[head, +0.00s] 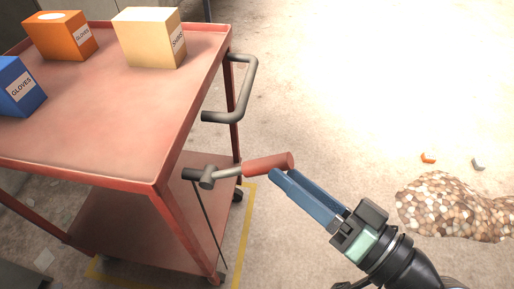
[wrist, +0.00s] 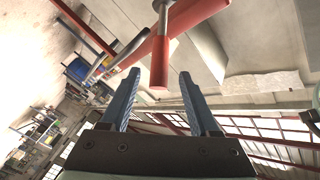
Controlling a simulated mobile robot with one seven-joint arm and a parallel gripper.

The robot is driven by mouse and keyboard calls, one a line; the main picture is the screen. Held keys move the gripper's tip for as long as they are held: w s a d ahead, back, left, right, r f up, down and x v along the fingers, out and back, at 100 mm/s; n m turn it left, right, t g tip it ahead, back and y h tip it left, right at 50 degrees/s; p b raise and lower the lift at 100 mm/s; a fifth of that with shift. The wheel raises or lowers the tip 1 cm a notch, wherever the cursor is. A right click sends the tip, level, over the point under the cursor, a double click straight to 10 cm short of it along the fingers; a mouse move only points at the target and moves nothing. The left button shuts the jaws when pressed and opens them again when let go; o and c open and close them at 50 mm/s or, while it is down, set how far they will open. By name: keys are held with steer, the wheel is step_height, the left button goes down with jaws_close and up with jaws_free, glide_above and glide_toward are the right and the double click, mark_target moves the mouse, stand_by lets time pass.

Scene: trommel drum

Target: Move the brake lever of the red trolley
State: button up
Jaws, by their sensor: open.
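The red trolley (head: 110,130) stands at the left in the head view, with a flat top tray and a lower shelf. Its brake lever (head: 268,163) has a red cylindrical grip on a grey rod, pivoting at a bracket by the trolley's near right side, and points right. My gripper (head: 283,175) is open, with its blue fingertips right at the end of the red grip. In the wrist view the red grip of the lever (wrist: 160,65) reaches toward the gap between the two blue fingers (wrist: 158,82). Contact between fingers and grip cannot be told.
A grey push handle (head: 243,95) juts from the trolley's right side above the lever. Orange, cream and blue boxes (head: 150,40) stand on the tray. A pebbly heap (head: 455,205) and small scraps lie on the floor at right. The floor between is clear.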

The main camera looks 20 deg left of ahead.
mark_target(248, 169)
steer(key=b+x, duration=0.1)
steer(key=x, duration=0.7)
steer(key=shift+c, duration=0.4)
jaws_close()
steer(key=shift+d, duration=0.1)
stand_by(0.8)
